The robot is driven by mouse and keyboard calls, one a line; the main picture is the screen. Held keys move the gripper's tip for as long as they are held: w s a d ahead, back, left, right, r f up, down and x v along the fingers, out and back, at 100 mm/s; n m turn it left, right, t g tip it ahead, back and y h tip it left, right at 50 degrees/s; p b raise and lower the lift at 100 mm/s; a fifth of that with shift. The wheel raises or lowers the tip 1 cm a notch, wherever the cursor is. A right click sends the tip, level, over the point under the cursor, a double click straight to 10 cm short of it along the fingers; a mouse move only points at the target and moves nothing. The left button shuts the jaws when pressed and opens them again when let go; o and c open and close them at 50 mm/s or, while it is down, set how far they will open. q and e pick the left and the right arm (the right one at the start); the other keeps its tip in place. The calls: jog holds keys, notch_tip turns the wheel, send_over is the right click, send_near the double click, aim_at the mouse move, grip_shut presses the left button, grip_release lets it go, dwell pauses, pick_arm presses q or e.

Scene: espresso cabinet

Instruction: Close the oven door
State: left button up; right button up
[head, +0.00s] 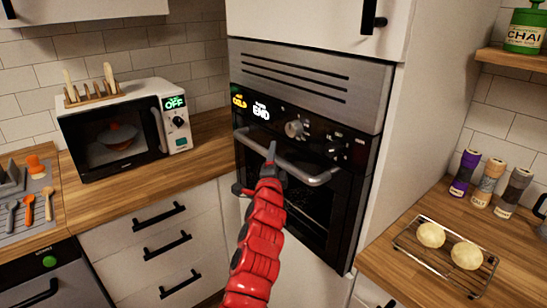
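The built-in oven (305,125) sits in a tall white cabinet, with a black control panel, knobs and a display reading "COLD" and "END". Its dark glass door (318,212) looks upright and close to the oven front; I cannot tell whether a small gap remains. The grey bar handle (318,180) runs along the door's top. My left gripper (271,152), on a red arm, is at the handle's middle and overlaps it. I cannot tell whether it touches the handle or how its fingers stand. The arm hides part of the door. My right gripper is not in view.
A white microwave (183,142) stands on the left wooden counter (207,128), above drawers with black handles (160,217). On the right counter are a wire rack (412,243) with two buns (467,255) and several spice jars (490,182). A green chai tin (524,30) sits on a shelf.

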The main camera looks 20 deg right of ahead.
pick_arm(q)
jog(key=shift+a+r, duration=0.1)
jog(key=shift+a, duration=0.05)
jog(key=shift+s+a, duration=0.25)
jog(key=shift+s, duration=0.15)
jog(key=b+v, duration=0.1)
jog(key=v, duration=1.5)
jog(key=shift+s+b, duration=0.25)
jog(key=shift+b, duration=0.15)
jog(key=shift+w+f, duration=0.1)
jog(key=shift+f, duration=0.15)
